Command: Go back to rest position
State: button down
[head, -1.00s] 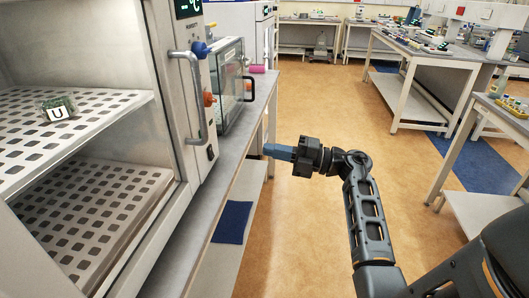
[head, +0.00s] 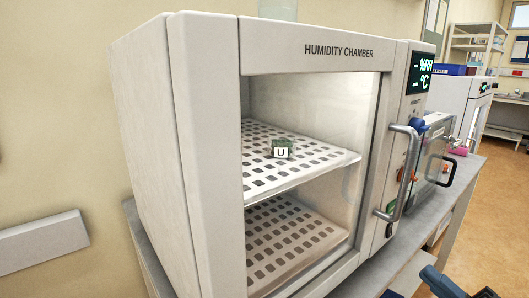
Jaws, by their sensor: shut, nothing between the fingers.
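My gripper (head: 432,274) shows at the bottom right corner of the head view, partly cut off by the lower edge. Its blue fingers are together with nothing between them. It is in front of the bench and apart from the humidity chamber (head: 205,130). A small dark green block with a white "U" label (head: 282,150) sits on the upper perforated shelf (head: 330,158) inside the chamber. The rest of my arm is out of view.
The chamber's handle (head: 403,170) sticks out at its right front. A smaller glass-fronted box (head: 430,150) stands beyond it on the grey bench (head: 462,195). Orange floor (head: 505,220) is clear at the right.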

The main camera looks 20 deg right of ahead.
jog(key=s+a+m+t+h, duration=0.2)
jog(key=s+a+m+h, duration=0.45)
jog(key=a, duration=0.75)
jog(key=s+a+f+m+g, duration=0.1)
jog(key=s+a+m+g, duration=0.3)
jog(key=s+m, duration=0.2)
jog(key=s+a+f+m+g, duration=0.1)
jog(key=s+a+m+g, duration=0.3)
jog(key=s, duration=0.7)
jog(key=shift+m+y, duration=0.45)
jog(key=shift+m, duration=0.7)
jog(key=shift+f, duration=0.1)
